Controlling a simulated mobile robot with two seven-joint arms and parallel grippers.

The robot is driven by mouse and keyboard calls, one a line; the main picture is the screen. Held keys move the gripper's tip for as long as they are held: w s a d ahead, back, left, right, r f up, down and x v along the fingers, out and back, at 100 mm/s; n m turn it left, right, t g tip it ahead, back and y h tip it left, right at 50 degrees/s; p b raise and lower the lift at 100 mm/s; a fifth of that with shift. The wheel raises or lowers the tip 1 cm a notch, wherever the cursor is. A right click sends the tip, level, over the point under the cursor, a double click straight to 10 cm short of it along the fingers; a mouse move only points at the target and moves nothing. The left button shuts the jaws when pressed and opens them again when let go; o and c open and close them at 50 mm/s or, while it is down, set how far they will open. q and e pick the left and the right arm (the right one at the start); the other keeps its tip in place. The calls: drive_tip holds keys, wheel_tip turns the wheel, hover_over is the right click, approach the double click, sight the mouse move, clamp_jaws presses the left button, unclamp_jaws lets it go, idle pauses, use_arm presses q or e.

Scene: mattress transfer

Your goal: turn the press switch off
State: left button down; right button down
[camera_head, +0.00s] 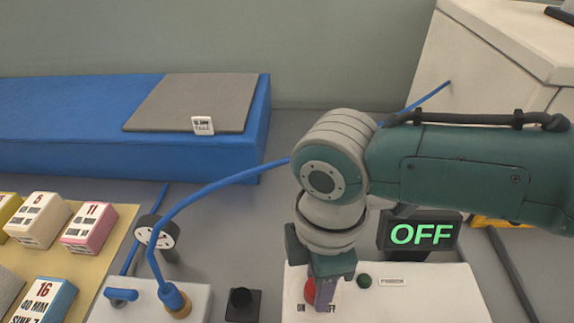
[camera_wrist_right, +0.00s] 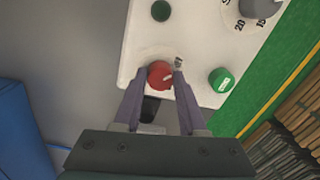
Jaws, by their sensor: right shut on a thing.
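The press switch is a red knob (camera_head: 309,291) on a white control panel (camera_head: 430,298) at the front right. It also shows in the right wrist view (camera_wrist_right: 159,74), with a small pale mark on its top. My right gripper (camera_head: 321,297) comes down over the knob, one finger on each side, and is shut on it. In the wrist view the right gripper (camera_wrist_right: 160,75) has its purple-grey fingers flanking the knob. A black display (camera_head: 421,235) behind the panel shows OFF in green letters. The label beside the knob is partly hidden by the fingers. My left gripper is not in view.
A dark green lamp or button (camera_head: 365,281) is close right of the knob. In the wrist view a bright green button (camera_wrist_right: 221,80) and a grey dial (camera_wrist_right: 258,7) lie nearby. A blue hose (camera_head: 215,183) runs behind my arm from a white box (camera_head: 190,298).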

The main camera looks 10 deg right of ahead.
idle(0.4)
drive_tip(key=shift+c, duration=2.3)
unclamp_jaws()
wheel_tip(320, 180, up, 10)
drive_tip(key=p, duration=0.1)
drive_tip(key=shift+w+p, duration=0.2)
drive_tip(key=shift+p, duration=0.2)
